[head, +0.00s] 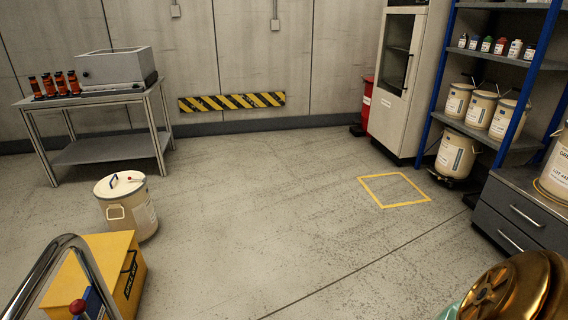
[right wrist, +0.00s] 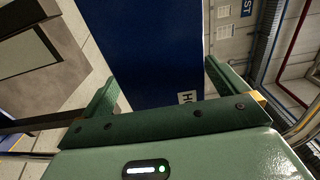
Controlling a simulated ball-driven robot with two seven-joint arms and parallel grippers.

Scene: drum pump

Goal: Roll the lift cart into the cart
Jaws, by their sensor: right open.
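The lift cart appears to be the yellow body (head: 95,275) at the lower left of the head view. A bent chrome handle (head: 40,268) and a red knob (head: 78,306) show in front of it; its lower part is cut off. A yellow outlined square (head: 394,205) is marked on the floor at right of centre and is empty. No other cart is clear to see. My right gripper (right wrist: 165,88) is open in the right wrist view, its green fingers apart with a blue panel (right wrist: 150,45) showing between and beyond them; contact cannot be told. My left gripper is not in view.
A lidded cream drum (head: 128,207) stands just beyond the yellow body. A grey table (head: 100,150) stands at the far left. A blue shelf rack (head: 430,75) with drums, a grey drawer cabinet (head: 515,215) and a tall cabinet (head: 392,75) line the right. The middle floor is clear.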

